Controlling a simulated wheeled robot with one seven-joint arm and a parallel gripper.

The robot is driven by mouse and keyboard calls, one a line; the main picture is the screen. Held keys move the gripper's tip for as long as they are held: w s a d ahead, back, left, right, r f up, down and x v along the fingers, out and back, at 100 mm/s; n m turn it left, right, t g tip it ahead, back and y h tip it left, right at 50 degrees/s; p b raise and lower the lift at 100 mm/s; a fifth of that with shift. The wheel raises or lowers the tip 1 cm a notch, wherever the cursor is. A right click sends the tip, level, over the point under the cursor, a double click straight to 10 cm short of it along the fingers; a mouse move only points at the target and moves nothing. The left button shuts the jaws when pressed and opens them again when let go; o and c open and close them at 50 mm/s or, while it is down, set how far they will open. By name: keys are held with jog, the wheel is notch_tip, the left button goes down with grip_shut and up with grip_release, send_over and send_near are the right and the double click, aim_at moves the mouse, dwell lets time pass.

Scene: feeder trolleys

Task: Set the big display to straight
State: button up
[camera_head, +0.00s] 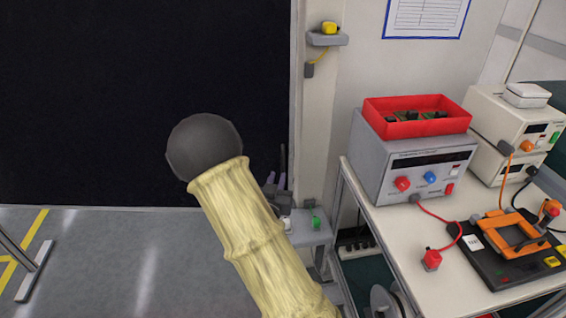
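A large, flat black surface (120,90) fills the left of the view. No picture, text or mark shows on it, and I cannot tell whether it is the big display or a dark opening. My arm, in a pale yellow sleeve with a dark round joint, reaches up in front of its lower right part. Dark grey parts (275,192) show just right of the sleeve. They may belong to my gripper, but the arm hides most of them. I cannot see the fingertips clearly or whether they hold anything.
A bench (405,258) at right carries a grey power supply (400,165), a red tray (390,128) and an orange fixture (497,238). A small grey shelf (322,38) juts from the wall post. Grey floor (110,260) at lower left is mostly clear, with a stand foot at its left.

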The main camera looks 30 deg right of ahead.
aim_at(282, 161)
jog(key=p+x, duration=0.1)
jog(key=x, duration=0.8)
jog(key=shift+w+d, duration=0.15)
jog(key=shift+w, duration=0.1)
jog(key=shift+c, duration=0.3)
grip_shut()
